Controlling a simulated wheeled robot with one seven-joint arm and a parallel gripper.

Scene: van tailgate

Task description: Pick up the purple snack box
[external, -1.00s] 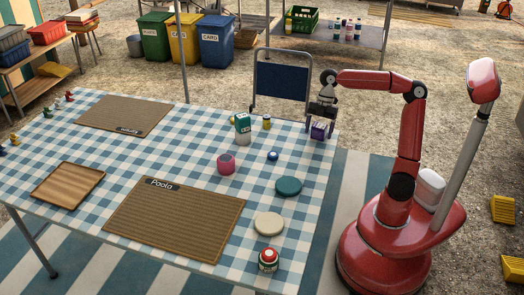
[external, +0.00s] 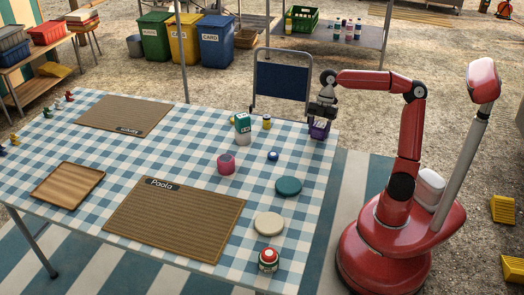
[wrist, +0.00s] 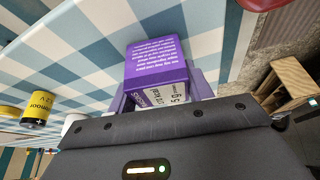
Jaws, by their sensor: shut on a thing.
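The purple snack box (external: 319,131) is at the far right corner of the checked table (external: 205,140), under my gripper (external: 321,118). My gripper is shut on it. In the wrist view the snack box (wrist: 160,68) shows a purple face with white print and a white label side, held between the fingers. The fingers are mostly hidden behind the box and the dark gripper body. Whether the box is just touching the cloth or slightly above it, I cannot tell.
A teal disc (external: 288,186) lies nearer the front. The table between the mats is mostly clear.

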